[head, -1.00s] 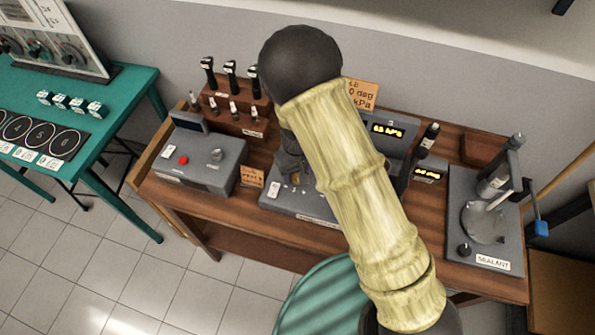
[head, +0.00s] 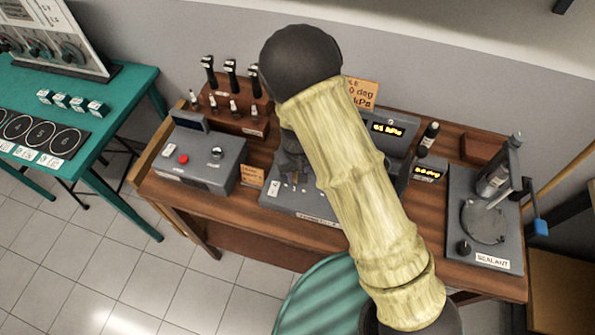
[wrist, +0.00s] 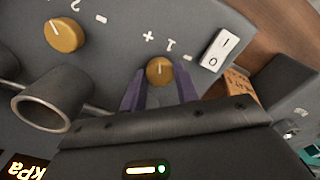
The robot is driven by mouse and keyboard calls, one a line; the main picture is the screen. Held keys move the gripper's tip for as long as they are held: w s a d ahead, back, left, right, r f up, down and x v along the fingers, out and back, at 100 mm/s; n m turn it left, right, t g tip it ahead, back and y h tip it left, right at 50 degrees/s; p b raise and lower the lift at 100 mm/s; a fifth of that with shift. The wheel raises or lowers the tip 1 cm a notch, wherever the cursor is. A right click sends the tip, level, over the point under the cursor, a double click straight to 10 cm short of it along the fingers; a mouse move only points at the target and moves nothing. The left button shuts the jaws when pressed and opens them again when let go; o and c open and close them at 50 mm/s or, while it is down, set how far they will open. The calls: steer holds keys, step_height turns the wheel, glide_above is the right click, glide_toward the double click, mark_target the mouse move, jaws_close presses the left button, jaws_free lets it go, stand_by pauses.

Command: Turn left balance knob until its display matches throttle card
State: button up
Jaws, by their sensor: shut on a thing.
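The left balance knob, a small brass dial marked 1 (wrist: 160,70), sits on a grey panel in the wrist view. My gripper (wrist: 160,84) is shut on it, one purple finger on each side. A second brass knob (wrist: 63,36), marked 2, is to the left. In the head view the grey console (head: 300,207) is partly hidden by my arm. A lit yellow kPa display (head: 388,129) shows to the right of my arm; its digits are hard to read. The orange throttle card (head: 362,94) stands behind, its left part covered, showing "0 deg" and "kPa".
A second display (head: 428,173), in deg, stands right of the console. A grey box with a red button (head: 200,160) and a small orange card (head: 252,176) are to the left. The sealant station (head: 485,215) is at the right. A tool rack (head: 235,110) stands at the back.

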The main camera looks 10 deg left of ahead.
steer(key=m, duration=0.4)
steer(key=shift+p, duration=0.4)
steer(key=shift+m+p, duration=0.4)
steer(key=shift+m, duration=1.6)
steer(key=shift+w, duration=0.1)
steer(key=o, duration=1)
steer(key=shift+c, duration=0.2)
steer(key=shift+r, duration=0.1)
step_height(320, 180, up, 17)
steer(key=b, duration=0.3)
steer(key=shift+r, duration=0.15)
